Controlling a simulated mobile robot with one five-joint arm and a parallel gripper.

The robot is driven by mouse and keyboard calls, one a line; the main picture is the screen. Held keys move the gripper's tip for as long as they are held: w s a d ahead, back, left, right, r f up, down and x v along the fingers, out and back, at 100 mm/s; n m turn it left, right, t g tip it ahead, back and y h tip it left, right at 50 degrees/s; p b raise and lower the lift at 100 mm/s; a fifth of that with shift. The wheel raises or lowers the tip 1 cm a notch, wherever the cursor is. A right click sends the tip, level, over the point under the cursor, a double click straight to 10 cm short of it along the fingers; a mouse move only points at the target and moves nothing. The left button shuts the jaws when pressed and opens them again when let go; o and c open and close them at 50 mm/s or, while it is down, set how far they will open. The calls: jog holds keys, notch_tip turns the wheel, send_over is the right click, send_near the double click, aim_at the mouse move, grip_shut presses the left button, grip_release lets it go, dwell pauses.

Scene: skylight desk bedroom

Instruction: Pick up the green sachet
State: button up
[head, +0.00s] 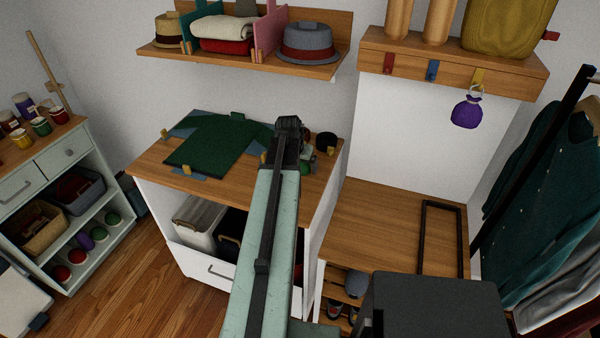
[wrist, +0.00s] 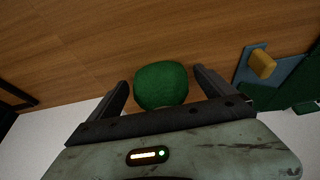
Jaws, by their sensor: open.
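The green sachet (wrist: 160,85) is a rounded, dark green lump in the wrist view, over the wooden top. My gripper (wrist: 160,78) is open, with one dark finger on each side of the sachet. A narrow gap shows between the sachet and each finger. The sachet's near edge is hidden by the gripper's dark crossbar. In the head view my gripper (head: 289,128) is over the right part of the dresser top (head: 150,163), and my arm hides much of that spot.
A folded green garment (head: 215,142) lies left of my gripper on the dresser. A small black round item (head: 326,141) is at its right. A shelf with hats (head: 308,42) hangs above. A purple sachet (head: 466,113) hangs from the hook rail. A wooden bench top (head: 375,215) is right.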

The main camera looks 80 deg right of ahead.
jog(key=c, duration=1.6)
